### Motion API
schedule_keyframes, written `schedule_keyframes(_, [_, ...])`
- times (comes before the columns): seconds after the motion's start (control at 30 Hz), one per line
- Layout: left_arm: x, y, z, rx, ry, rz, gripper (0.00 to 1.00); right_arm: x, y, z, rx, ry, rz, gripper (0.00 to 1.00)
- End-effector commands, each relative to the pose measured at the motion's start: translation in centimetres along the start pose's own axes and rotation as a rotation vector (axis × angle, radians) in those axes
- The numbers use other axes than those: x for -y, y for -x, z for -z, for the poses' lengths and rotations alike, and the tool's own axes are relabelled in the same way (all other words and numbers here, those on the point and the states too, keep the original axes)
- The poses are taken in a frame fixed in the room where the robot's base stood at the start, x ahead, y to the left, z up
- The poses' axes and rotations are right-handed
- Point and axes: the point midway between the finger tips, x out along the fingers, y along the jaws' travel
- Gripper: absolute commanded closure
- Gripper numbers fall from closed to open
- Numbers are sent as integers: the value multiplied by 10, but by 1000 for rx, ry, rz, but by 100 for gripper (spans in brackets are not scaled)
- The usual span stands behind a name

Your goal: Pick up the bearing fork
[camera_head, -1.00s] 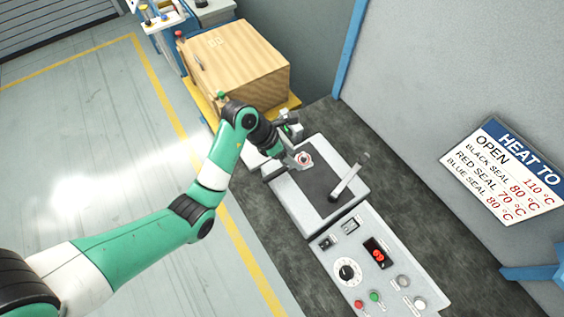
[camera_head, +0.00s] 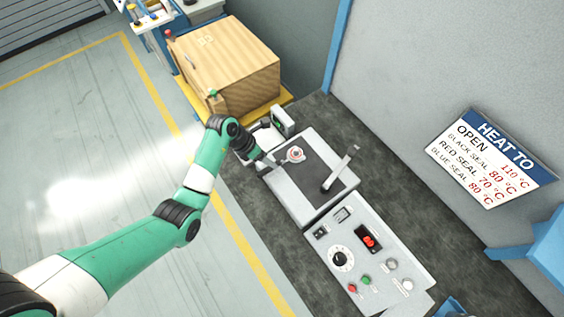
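A silvery bar-like tool with a dark end (camera_head: 340,170) lies slanted across the dark top of the grey bench unit (camera_head: 296,202); it looks like the bearing fork, though its shape is too small to be sure. A small ring-shaped bearing with a red seal (camera_head: 295,155) sits on the same dark top, left of the bar. My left gripper (camera_head: 268,163) is at the unit's left edge, just left of the bearing and apart from the bar. Its fingers are too small to tell open from shut. My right gripper is not in view.
A control panel (camera_head: 368,262) with a dial, red display and buttons adjoins the unit in front. A small grey device (camera_head: 283,121) stands behind it. A wooden cabinet (camera_head: 225,65) is at the back. The wall sign (camera_head: 490,158) lists heating temperatures. Dark bench top is clear on the right.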

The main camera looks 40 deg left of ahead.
Motion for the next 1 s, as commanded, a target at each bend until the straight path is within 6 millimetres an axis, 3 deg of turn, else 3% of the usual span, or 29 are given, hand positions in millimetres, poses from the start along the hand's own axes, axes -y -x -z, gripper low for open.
schedule_keyframes(0.3, [1,-49,3,-2,-1,1,37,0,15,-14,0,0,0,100])
schedule_keyframes(0.57, [1,-50,2,-1,-1,0,39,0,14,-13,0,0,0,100])
schedule_keyframes(0.9, [1,-49,2,-1,0,0,100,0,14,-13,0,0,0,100])
schedule_keyframes(1.0, [1,-49,2,-1,0,0,100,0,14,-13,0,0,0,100])
